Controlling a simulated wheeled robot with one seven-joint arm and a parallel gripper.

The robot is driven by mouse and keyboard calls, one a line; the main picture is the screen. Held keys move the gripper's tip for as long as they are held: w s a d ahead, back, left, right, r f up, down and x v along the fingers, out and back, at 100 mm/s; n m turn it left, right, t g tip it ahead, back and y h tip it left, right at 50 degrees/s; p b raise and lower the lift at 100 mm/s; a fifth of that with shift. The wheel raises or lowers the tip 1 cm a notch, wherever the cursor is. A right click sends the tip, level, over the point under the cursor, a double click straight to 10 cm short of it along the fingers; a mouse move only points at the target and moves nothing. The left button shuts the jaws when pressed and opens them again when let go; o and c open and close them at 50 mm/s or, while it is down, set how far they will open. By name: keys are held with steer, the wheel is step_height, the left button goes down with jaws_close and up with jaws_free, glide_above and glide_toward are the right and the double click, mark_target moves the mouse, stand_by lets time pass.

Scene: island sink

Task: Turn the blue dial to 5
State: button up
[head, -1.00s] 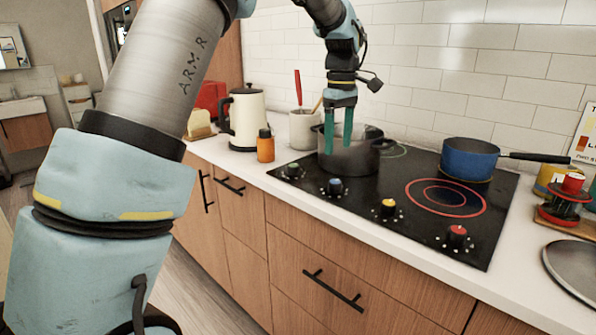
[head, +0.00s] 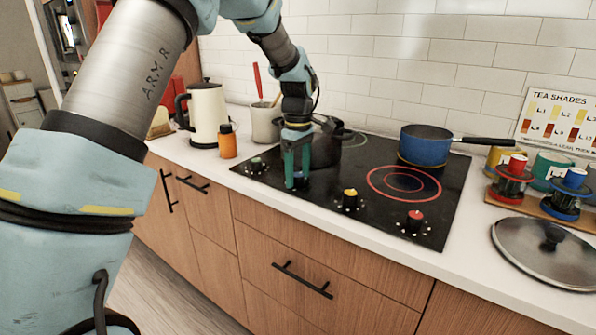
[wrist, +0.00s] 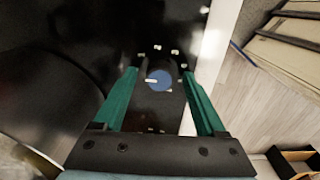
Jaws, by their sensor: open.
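The blue dial (wrist: 161,80) shows in the wrist view, with a white pointer mark towards the left of that picture and small pale marks around it on the black cooktop. My gripper (head: 297,184) is open and points down at the front of the cooktop (head: 320,197). In the wrist view its two green fingers (wrist: 160,72) stand on either side of the blue dial, with gaps visible between them and it. In the head view the fingers mostly hide the dial. I cannot read its number.
A green dial (head: 257,163) is left of my gripper; a yellow dial (head: 350,197) and a red dial (head: 415,218) are to the right. A dark pot (head: 326,150) stands close behind my gripper. A blue pan (head: 425,148) sits at the back right.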

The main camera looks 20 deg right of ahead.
jaws_close()
stand_by(0.6)
